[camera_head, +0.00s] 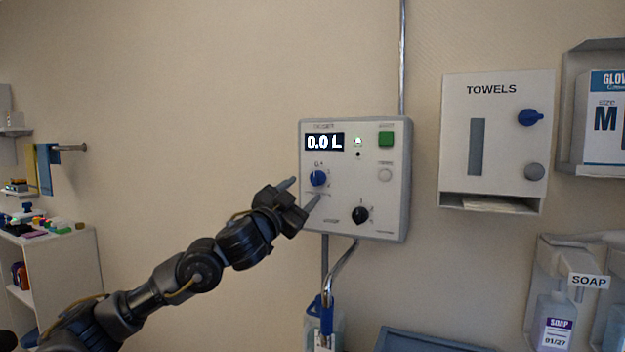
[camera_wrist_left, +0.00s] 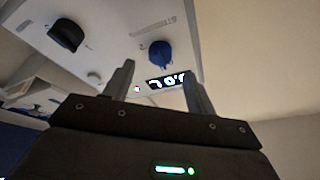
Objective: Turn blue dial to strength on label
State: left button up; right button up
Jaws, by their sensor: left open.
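The blue dial (camera_head: 318,178) is on the left side of a white wall panel (camera_head: 340,215), under a display (camera_head: 324,142) reading "0.0 L". In the left wrist view the blue dial (camera_wrist_left: 160,54) shows beyond and between the fingertips. My left gripper (camera_head: 301,191) is open and empty, just left of and below the dial, its two fingers pointing at the panel. They look apart from the dial. A bottle (camera_head: 337,328) with a blue holder and a small white label (camera_head: 324,342) hangs below the panel; its print is too small to read. My right gripper is not in view.
The panel also has a black knob (camera_head: 361,215), a green button (camera_head: 386,139) and a pale button (camera_head: 385,175). A towel dispenser (camera_head: 500,130) with its own blue knob (camera_head: 530,117) is to the right. Soap dispensers (camera_head: 557,290) are lower right. A metal pipe (camera_head: 344,272) runs below the panel.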

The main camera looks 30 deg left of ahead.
aim_at(313, 182)
pick_arm(q)
jog(key=p+x, duration=0.1)
jog(key=x, duration=0.3)
jog(key=shift+w+r, duration=0.15)
jog(key=shift+r, duration=0.05)
jog(key=shift+w+d+p, duration=0.1)
jog(key=shift+w+p, duration=0.3)
jog(key=shift+w, duration=0.15)
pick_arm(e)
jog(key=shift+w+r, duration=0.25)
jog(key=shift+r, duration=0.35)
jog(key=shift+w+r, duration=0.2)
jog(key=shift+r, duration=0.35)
pick_arm(q)
jog(key=shift+c, duration=0.5)
jog(key=c, duration=0.9)
